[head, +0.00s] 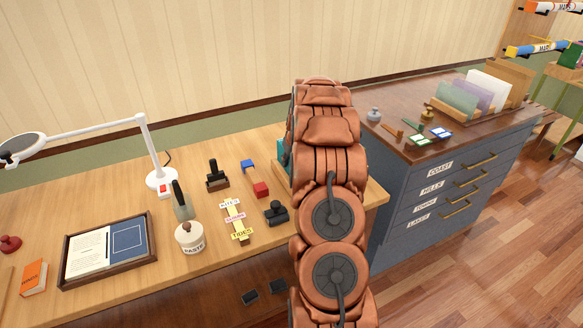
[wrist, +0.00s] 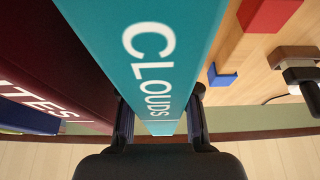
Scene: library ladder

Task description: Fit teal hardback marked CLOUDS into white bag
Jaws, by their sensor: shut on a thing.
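The teal hardback marked CLOUDS (wrist: 150,55) fills the middle of the wrist view, its lettered spine facing the camera. My gripper (wrist: 160,122) is shut on it, with one dark finger on each side of the spine. In the head view only a teal sliver of the book (head: 283,152) shows at the left edge of my arm; my arm hides the rest and my gripper. I see no white bag in either view.
A maroon book (wrist: 55,70) stands close left of the teal one in the wrist view, with a dark blue book (wrist: 25,118) beyond. The desk (head: 120,205) holds a lamp (head: 160,180), paste jar (head: 190,238) and stamps. A grey drawer cabinet (head: 400,205) stands right.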

